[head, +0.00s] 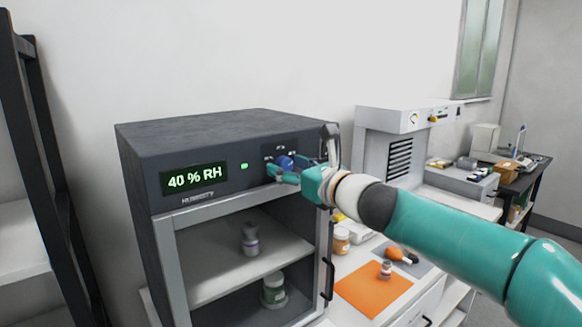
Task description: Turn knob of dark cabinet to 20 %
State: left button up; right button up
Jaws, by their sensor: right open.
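The dark cabinet (205,143) stands left of centre with its front facing me. Its display (194,178) reads 40 % RH in green, and a small green light glows beside it. The blue knob (285,161) is on the upper right of the front panel. My right gripper (283,168) is open at the knob, its teal fingers on either side of it. I cannot tell whether the fingers touch the knob. The gripper partly hides the panel around the knob. My left gripper is not in view.
Behind the cabinet's framed door are a grey-capped bottle (250,240) and a green-labelled jar (273,289). An orange mat (360,296) with a small bottle (386,270) lies on the bench at right. A white machine (378,135) stands behind. A dark rack (28,130) stands at left.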

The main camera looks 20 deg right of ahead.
grip_shut()
